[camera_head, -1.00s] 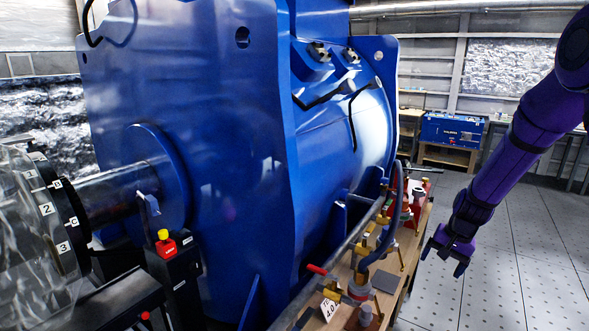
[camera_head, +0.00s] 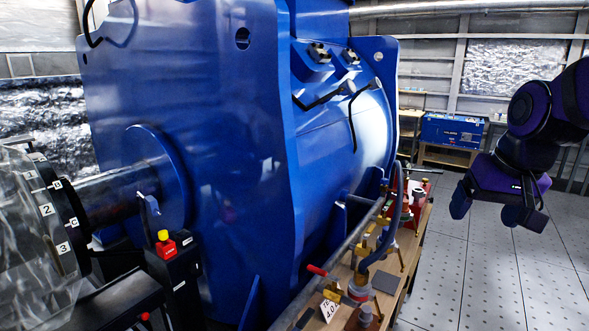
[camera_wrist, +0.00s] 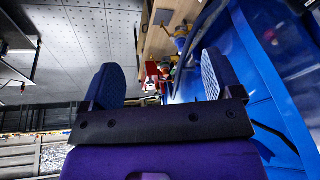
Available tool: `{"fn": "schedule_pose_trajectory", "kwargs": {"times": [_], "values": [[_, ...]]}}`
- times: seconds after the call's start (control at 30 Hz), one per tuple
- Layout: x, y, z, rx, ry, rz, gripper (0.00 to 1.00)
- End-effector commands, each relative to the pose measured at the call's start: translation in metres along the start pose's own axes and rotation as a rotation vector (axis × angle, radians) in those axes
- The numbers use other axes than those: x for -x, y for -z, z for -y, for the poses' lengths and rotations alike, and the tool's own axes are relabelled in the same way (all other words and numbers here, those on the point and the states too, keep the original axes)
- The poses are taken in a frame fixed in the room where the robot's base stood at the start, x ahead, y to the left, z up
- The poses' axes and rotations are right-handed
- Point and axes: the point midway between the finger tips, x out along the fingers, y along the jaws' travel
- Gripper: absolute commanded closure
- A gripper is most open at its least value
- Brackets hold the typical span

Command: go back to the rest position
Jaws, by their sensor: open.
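My gripper (camera_head: 486,212) is at the right of the head view, above the open floor and to the right of the wooden bench. Its purple arm is folded up behind it. In the wrist view the two blue fingers of my gripper (camera_wrist: 160,84) stand wide apart with nothing between them. It touches nothing that I can see.
A large blue motor (camera_head: 235,150) fills the middle of the head view. A wooden bench (camera_head: 408,290) with several tools and fittings runs along its right side. A blue box (camera_head: 452,130) stands at the back. The perforated floor (camera_head: 470,290) at right is clear.

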Motion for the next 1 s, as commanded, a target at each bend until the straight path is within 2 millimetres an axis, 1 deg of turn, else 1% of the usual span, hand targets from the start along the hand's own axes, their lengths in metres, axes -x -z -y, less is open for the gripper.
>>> {"fn": "schedule_pose_trajectory", "kwargs": {"times": [0.03, 0.2, 0.3, 0.4, 0.5, 0.67, 1.0], "values": [[0.012, -0.011, 0.001, 0.020, -0.002, -0.021, 0.15], [0.042, -0.049, 0.001, 0.085, -0.011, -0.067, 0.15], [0.056, -0.071, -0.001, 0.118, -0.015, -0.094, 0.15], [0.065, -0.089, -0.003, 0.146, -0.019, -0.116, 0.15], [0.071, -0.103, -0.005, 0.165, -0.022, -0.132, 0.15], [0.074, -0.113, -0.007, 0.180, -0.026, -0.142, 0.15], [0.075, -0.114, -0.007, 0.181, -0.026, -0.143, 0.15]]}}
